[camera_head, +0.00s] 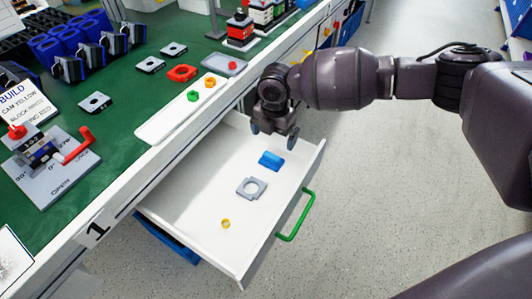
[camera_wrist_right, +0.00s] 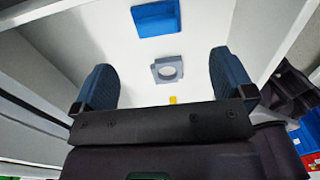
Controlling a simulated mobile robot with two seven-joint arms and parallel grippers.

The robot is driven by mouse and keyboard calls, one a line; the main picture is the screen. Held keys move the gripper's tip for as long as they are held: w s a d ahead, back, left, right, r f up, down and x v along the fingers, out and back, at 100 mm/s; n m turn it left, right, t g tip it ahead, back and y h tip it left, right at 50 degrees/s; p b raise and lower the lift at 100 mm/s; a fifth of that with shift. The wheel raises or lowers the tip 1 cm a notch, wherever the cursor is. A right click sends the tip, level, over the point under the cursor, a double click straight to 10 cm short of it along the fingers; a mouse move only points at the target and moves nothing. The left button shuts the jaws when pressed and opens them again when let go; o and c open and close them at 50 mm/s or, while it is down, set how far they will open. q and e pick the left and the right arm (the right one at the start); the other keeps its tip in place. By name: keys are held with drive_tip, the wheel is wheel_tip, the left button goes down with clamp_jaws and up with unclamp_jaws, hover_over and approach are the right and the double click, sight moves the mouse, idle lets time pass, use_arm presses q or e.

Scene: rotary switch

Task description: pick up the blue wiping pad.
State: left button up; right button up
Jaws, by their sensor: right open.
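The blue wiping pad (camera_head: 271,161) lies flat in the open white drawer (camera_head: 195,207), towards its upper right part. In the right wrist view the pad (camera_wrist_right: 156,18) shows at the top, beyond my fingertips and clear of them. My right gripper (camera_head: 275,136) is open and empty above the drawer, just up and beside the pad in the head view. In the right wrist view its two dark blue fingers (camera_wrist_right: 161,78) are spread wide. My left gripper is not in view.
In the drawer lie a grey square plate with a round hole (camera_head: 251,188) and a small yellow ring (camera_head: 225,223). The drawer has a green handle (camera_head: 297,216) and raised walls. The green bench top (camera_head: 120,122) carries switch parts and a red-handled rotary switch (camera_head: 72,152).

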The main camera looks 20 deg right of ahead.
sight(272, 156)
drive_tip(key=shift+s+f, duration=0.1)
drive_tip(key=shift+f, duration=0.2)
wheel_tip(272, 156, down, 4)
drive_tip(key=shift+s+r+b, duration=0.1)
drive_tip(key=shift+b, duration=0.5)
drive_tip(key=shift+f, duration=0.7)
drive_tip(key=f+b, duration=0.1)
drive_tip(key=f, duration=0.1)
drive_tip(key=f+b, duration=0.1)
drive_tip(key=f, duration=0.1)
drive_tip(key=shift+w+a+f, duration=0.2)
drive_tip(key=shift+f, duration=0.15)
drive_tip(key=shift+w+r, duration=0.1)
drive_tip(key=shift+r, duration=0.1)
drive_tip(key=c, duration=0.6)
drive_tip(key=shift+c, duration=1.4)
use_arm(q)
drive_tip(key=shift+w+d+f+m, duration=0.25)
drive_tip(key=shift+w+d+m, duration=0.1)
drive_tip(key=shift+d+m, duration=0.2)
use_arm(e)
drive_tip(key=shift+c, duration=0.2)
